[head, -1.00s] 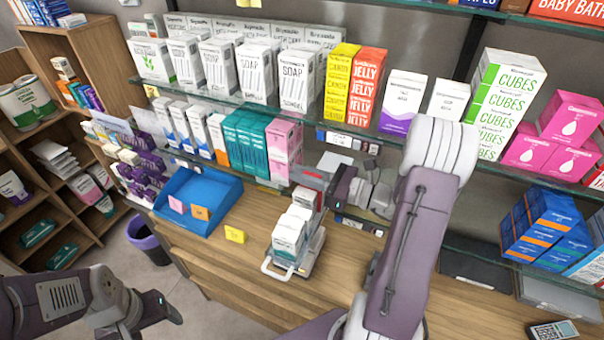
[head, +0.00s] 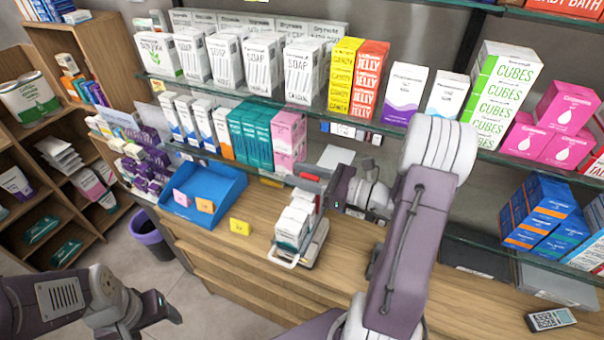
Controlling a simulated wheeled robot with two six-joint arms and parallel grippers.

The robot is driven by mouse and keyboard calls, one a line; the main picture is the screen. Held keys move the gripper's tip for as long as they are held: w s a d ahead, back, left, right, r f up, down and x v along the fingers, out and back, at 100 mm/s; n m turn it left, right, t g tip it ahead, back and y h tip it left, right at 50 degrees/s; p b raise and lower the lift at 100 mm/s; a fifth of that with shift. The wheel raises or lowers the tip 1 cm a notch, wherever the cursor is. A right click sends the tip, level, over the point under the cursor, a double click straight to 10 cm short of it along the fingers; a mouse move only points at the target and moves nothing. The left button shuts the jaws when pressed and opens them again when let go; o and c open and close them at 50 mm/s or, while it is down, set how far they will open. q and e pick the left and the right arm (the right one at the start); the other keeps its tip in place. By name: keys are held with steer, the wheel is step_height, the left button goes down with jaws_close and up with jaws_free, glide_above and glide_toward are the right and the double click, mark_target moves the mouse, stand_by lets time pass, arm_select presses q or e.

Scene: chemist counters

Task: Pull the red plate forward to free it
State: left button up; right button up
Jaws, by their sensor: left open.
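A small red patch (head: 309,177), perhaps the red plate, shows at my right gripper, just behind a stack of white boxes (head: 294,222) on a small grey scale-like stand (head: 313,247). Most of it is hidden, so its outline is unclear. My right gripper (head: 318,186) points left, low over the counter under the glass shelf. Its fingers are at the red patch; I cannot tell whether they are closed on it. My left gripper (head: 160,314) is open and empty at the lower left, well away from the counter goods.
A blue tray (head: 228,189) and a yellow card (head: 240,227) lie left of the stand on the wooden counter (head: 232,262). Glass shelves with cartons run above. Blue-orange boxes (head: 540,215) and a handheld device (head: 551,319) are at right. A purple bin (head: 151,237) stands on the floor.

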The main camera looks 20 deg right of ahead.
arm_select(q)
steer(key=shift+s+a+f+b, duration=0.1)
steer(key=shift+a+f+b, duration=0.05)
steer(key=shift+f+b, duration=0.35)
steer(key=shift+s+a+f+b, duration=0.1)
steer(key=shift+a+f+b, duration=0.05)
steer(key=shift+f+b, duration=0.35)
arm_select(e)
steer(key=v, duration=0.8)
steer(key=shift+s+a+r, duration=0.15)
steer(key=shift+s+r, duration=0.1)
steer(key=shift+s, duration=0.4)
arm_select(q)
steer(key=shift+w, duration=0.1)
